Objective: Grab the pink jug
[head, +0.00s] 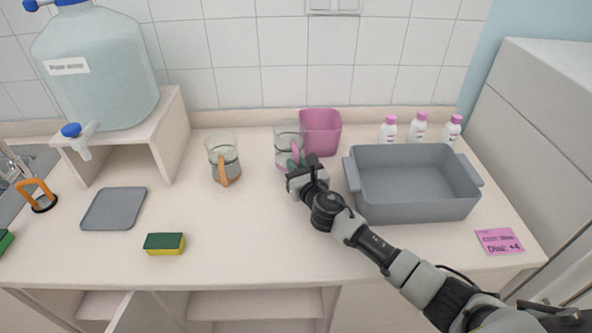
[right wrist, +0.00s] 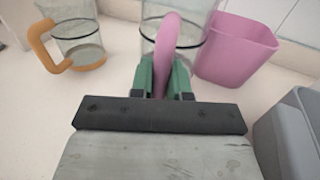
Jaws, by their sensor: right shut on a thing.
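The pink jug (head: 287,135) is a clear jug with a pink handle, standing on the counter at the back middle in the head view. In the right wrist view its pink handle (right wrist: 172,40) is between the green fingers of my right gripper (right wrist: 165,78). My right gripper (head: 296,167) is shut on that handle, reaching in from the front right. The jug looks upright; part of its lower body is hidden by the gripper. My left gripper is not in view.
An orange-handled jug (head: 222,155) stands to the left. A pink bin (head: 322,132) stands close behind right, and a grey tub (head: 412,212) lies right. White bottles (head: 388,131) with pink caps line the back. A sponge (head: 164,243) and grey mat (head: 113,208) lie left. The front middle counter is clear.

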